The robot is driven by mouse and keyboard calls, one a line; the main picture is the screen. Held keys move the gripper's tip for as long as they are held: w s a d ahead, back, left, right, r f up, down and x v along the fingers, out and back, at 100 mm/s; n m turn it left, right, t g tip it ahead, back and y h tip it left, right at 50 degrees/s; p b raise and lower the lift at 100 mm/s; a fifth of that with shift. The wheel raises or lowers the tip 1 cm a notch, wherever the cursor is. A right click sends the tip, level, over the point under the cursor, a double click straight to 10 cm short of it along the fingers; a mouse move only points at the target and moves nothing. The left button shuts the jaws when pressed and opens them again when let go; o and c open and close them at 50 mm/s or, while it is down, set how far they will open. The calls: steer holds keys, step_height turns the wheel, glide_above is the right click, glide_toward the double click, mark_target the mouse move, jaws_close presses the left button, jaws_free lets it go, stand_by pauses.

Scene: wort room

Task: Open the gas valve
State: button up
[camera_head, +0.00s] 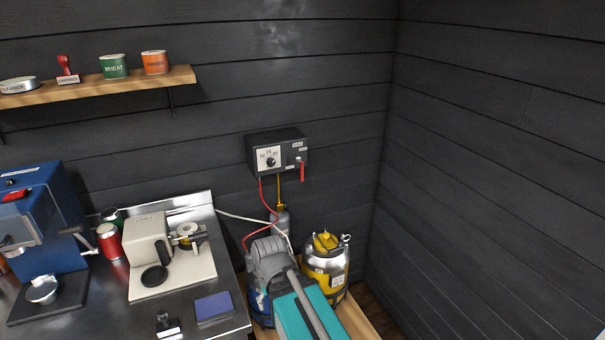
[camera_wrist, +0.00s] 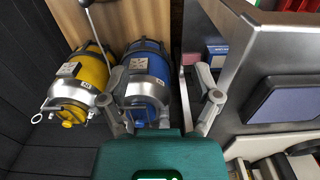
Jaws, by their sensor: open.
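A dark control box (camera_head: 277,152) is mounted on the wall, with a white dial (camera_head: 270,159) and a red lever (camera_head: 302,171) hanging straight down at its right. I cannot tell which part is the gas valve. My gripper (camera_wrist: 160,85) is open and empty in the wrist view, pointing down above a blue keg (camera_wrist: 145,72). It is well below the box.
A yellow keg (camera_head: 326,264) stands beside the blue one, near the corner. A steel counter (camera_head: 236,316) with a white sealing machine (camera_head: 150,245) and a blue machine (camera_head: 40,215) is at left. A shelf (camera_head: 130,84) holds tins. The wall right of the box is clear.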

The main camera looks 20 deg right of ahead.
steer(key=shift+w+d, duration=0.1)
steer(key=shift+w, duration=0.05)
steer(key=c, duration=0.4)
steer(key=shift+w+d+f, duration=0.15)
steer(key=shift+w+d, duration=0.05)
steer(key=shift+w, duration=0.05)
steer(key=shift+c, duration=1.2)
steer(key=shift+w+d+f+t+h+b, duration=0.15)
steer(key=shift+w+d+t+h+b, duration=0.2)
steer(key=shift+w+d+h, duration=0.45)
jaws_close()
steer(key=w+d+r+n+t+h+b, duration=0.3)
steer(key=w+d+h, duration=0.55)
steer(key=w, duration=0.65)
steer(key=w+r+n+t+h+b, duration=0.1)
steer(key=w+r+n+t+b, duration=0.1)
steer(key=w, duration=0.5)
steer(key=w+d+r+n+t+h+b, duration=0.1)
steer(key=w+r+n+t, duration=0.3)
steer(key=w+r+t, duration=0.2)
steer(key=shift+w+d+r+t+h+b, duration=0.15)
steer(key=shift+w+r+t+h+b, duration=0.35)
steer(key=shift+w, duration=0.7)
steer(key=shift+f, duration=0.15)
